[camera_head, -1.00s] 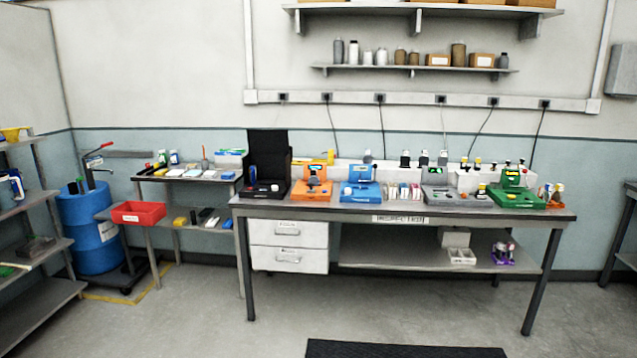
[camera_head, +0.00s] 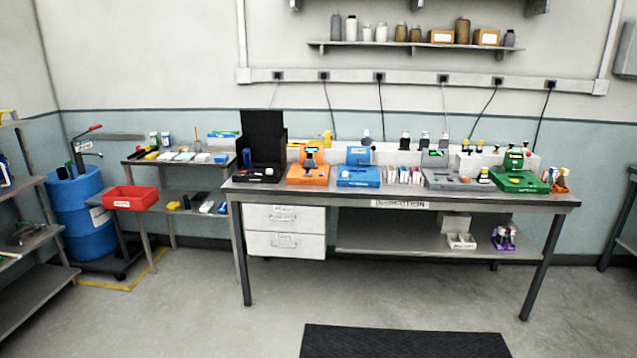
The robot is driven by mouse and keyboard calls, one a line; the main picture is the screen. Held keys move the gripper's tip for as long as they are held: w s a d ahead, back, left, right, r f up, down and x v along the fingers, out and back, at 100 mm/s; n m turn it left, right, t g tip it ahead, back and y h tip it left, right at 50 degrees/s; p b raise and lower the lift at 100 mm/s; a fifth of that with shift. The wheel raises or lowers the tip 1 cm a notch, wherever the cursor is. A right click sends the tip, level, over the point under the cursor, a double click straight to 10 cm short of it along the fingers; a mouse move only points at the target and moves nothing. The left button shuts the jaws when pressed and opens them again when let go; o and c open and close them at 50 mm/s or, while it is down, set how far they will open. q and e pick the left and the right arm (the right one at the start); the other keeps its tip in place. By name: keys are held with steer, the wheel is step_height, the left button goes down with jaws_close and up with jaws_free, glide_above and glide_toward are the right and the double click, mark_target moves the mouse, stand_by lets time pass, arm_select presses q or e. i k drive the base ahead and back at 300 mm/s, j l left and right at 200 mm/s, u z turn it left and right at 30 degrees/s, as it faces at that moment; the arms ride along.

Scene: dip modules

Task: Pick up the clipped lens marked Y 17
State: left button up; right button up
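I cannot make out a clipped lens marked Y 17; the small items are too far away to read. The inspection table (camera_head: 310,193) stands ahead, with a black device (camera_head: 262,172), an orange device (camera_head: 308,174), a blue device (camera_head: 358,176), a grey device (camera_head: 447,179) and a green device (camera_head: 517,180) on its top. Several small pale items (camera_head: 404,175) stand between the blue and grey devices. Neither of my grippers is in view.
A dark mat (camera_head: 404,342) lies on the floor before the table. A side bench (camera_head: 178,160) with a red bin (camera_head: 131,198), a blue drum (camera_head: 89,215) and a shelf rack (camera_head: 40,273) stand at left. The floor between is clear.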

mark_target(309, 162)
steer(key=i+z, duration=0.15)
steer(key=i, duration=0.8)
steer(key=i+j+z, duration=0.15)
steer(key=i, duration=0.8)
